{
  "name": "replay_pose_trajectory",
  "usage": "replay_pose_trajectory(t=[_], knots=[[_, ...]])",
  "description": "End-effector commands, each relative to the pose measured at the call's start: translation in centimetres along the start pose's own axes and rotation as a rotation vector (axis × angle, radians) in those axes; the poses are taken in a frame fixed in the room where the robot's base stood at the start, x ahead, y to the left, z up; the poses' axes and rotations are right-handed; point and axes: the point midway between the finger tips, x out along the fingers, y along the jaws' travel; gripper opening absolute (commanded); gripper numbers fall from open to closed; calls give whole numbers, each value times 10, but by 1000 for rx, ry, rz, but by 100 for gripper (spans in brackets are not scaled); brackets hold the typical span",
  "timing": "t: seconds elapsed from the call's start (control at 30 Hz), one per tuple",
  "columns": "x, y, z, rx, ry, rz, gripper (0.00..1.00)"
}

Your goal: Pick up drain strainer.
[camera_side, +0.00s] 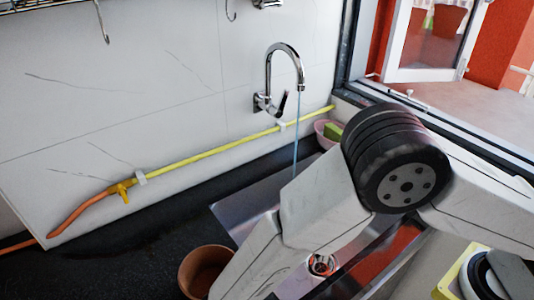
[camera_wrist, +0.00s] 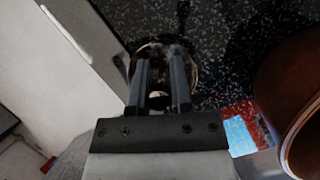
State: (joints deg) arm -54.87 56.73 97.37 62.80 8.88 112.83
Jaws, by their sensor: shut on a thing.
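In the wrist view, my gripper (camera_wrist: 160,68) is shut on the drain strainer (camera_wrist: 158,96), a round, shiny metal piece between and around the fingertips. The fingers cover part of it. Dark speckled countertop lies behind it, and I cannot tell how far below. In the side view, my arm crosses in front of the sink, and the gripper and the held strainer are not visible there.
A terracotta pot (camera_side: 205,268) stands on the dark counter, close right of my gripper in the wrist view (camera_wrist: 290,90). A red and light-blue item (camera_wrist: 240,134) lies beside it. The steel sink (camera_side: 238,208) has a tap (camera_side: 283,62) running above it.

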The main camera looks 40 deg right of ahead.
Motion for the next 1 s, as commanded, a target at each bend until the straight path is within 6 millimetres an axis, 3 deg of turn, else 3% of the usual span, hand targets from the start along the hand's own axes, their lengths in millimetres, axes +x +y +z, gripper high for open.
replay_pose_trajectory(t=[0.57, 0.83, 1.0], knots=[[-10, 1, 5, -1, -2, 2, 0], [-30, 3, 13, -2, -3, 0, 0], [-55, 9, 4, 1, -2, 0, 0]])
